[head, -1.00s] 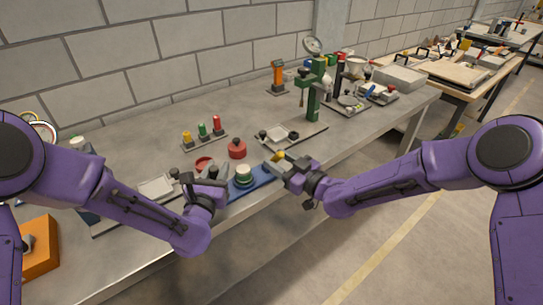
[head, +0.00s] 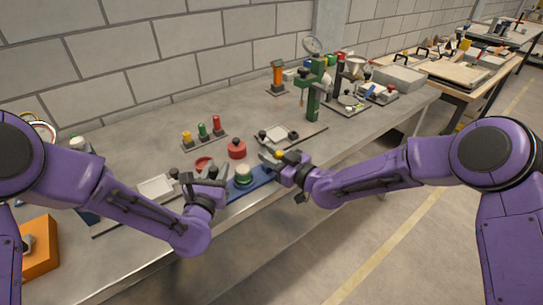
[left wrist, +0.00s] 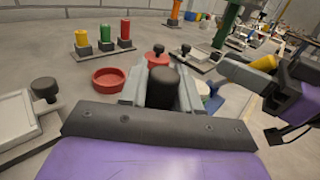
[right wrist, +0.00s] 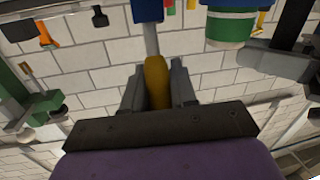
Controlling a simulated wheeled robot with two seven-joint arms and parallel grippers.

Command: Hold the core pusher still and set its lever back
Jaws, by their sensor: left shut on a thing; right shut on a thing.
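The core pusher has a blue base (head: 262,182) near the table's front edge, with a green-and-white cylinder (head: 243,173) on it. That cylinder also shows in the right wrist view (right wrist: 229,26). My left gripper (head: 212,171) is at its left, shut on a black handle (left wrist: 162,88), seen between the fingers in the left wrist view. My right gripper (head: 276,158) is at its right, shut on the lever's yellow grip (right wrist: 157,82). A grey rod (right wrist: 150,38) runs on from the grip. The lower parts of handle and grip are hidden by the jaws.
A red lidded pot (head: 237,149) and a red dish (left wrist: 109,81) stand just behind. A rack of yellow, green and red pegs (head: 204,139) is further back. A flat tray (head: 278,135) and green stand (head: 313,97) are beyond, to the right.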

